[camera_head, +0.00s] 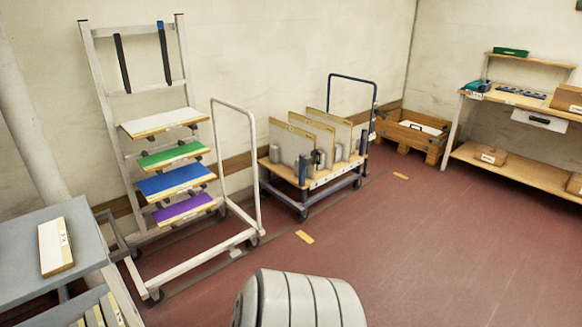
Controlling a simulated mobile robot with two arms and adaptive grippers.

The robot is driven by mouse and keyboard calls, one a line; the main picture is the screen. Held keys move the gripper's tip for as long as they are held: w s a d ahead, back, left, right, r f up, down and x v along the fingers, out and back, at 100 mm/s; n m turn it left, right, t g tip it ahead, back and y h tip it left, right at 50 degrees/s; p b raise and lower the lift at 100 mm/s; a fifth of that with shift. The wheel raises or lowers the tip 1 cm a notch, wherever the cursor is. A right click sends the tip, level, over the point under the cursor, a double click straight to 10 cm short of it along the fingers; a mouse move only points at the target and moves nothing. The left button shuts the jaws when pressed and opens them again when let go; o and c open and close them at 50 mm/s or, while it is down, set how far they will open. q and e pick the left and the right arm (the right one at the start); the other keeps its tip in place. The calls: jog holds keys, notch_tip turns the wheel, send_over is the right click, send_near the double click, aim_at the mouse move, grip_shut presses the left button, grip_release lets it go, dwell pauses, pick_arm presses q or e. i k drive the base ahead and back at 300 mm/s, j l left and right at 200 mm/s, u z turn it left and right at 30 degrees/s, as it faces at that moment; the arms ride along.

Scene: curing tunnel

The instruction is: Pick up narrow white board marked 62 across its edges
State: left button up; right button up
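A narrow white board (53,248) with tan edges lies flat on a grey tabletop (28,284) at the left. Small dark marks show along its right side, too small to read for sure. Its long side runs roughly away from me. No gripper touches it. Neither of my grippers is in view.
A tall rack (187,84) holds a white, a green, a blue and a purple board on its arms. Several narrow boards (104,312) stand below the tabletop. A cart (320,178) carries upright panels. A wooden crate (410,146) and workbench (515,98) stand farther right. The right floor is clear.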

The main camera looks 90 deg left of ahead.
aim_at(56, 257)
jog(key=u, duration=3.85)
jog(key=i+j+u, duration=0.15)
jog(key=j+u, duration=0.15)
jog(key=i+j+u, duration=0.3)
jog(key=j, duration=0.15)
jog(key=i+j+u, duration=0.15)
jog(key=j+u, duration=0.15)
